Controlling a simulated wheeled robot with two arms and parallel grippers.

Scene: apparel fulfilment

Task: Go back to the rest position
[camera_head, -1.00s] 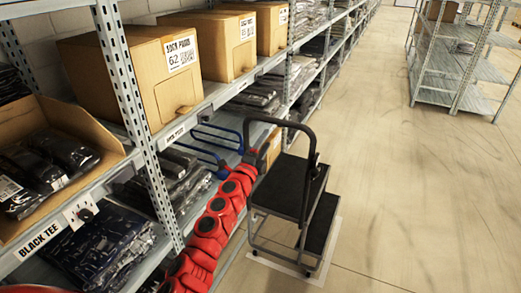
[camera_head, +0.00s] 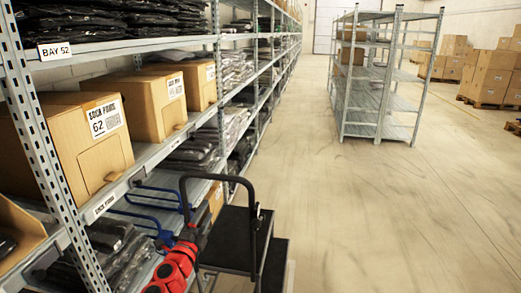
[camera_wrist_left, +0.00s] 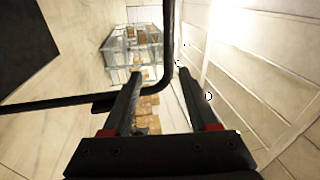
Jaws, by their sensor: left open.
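My left arm shows red in the head view, low beside the shelf. Its gripper (camera_head: 203,217) is dark, small and near the black handrail (camera_head: 186,180) of the step stool. In the left wrist view my left gripper (camera_wrist_left: 160,74) is open, with its two dark fingers apart and no item held. The black handrail (camera_wrist_left: 168,40) crosses the view by the fingertips; I cannot tell if it touches them. My right gripper is in neither view.
The step stool (camera_head: 232,242) stands against the shelving, close to my left arm. Cartons (camera_head: 83,170) and bagged clothes fill the shelves. A grey rack (camera_head: 380,75) stands farther off, with stacked boxes (camera_head: 490,75) at right. The aisle floor is clear.

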